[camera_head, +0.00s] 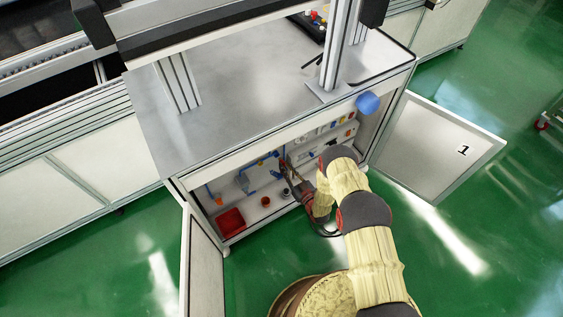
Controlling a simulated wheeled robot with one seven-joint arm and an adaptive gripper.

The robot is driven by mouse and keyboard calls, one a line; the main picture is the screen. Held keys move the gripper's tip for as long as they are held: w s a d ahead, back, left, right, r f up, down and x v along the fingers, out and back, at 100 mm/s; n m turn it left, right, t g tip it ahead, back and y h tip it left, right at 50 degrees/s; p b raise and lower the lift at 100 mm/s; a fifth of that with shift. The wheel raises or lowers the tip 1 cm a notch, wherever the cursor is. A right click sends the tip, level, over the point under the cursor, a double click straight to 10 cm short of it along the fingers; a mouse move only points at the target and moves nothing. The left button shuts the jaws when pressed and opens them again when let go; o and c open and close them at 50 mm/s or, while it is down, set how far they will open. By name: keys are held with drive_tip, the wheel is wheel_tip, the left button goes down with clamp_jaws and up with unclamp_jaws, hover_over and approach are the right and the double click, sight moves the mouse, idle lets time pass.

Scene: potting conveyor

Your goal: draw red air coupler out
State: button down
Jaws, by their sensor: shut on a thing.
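The red air coupler (283,163) shows as a small red spot inside the open cabinet, by blue air lines on the back panel. My gripper (284,169) reaches into the cabinet from the right and is shut on it. The fingers and the coupler are very small here, and my wrist partly covers the area. I cannot tell whether the coupler is still seated in its fitting or apart from it.
The cabinet doors stand open at the left (203,262) and right (440,146). A red bin (230,222) and a small round red part (265,201) are on the cabinet floor. Blue tubing (262,160) runs along the back. A metal worktop (235,85) lies above.

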drive_tip(key=shift+s+d, duration=0.15)
drive_tip(key=shift+s, duration=0.05)
drive_tip(key=shift+p+v, duration=0.4)
drive_tip(key=shift+v, duration=0.8)
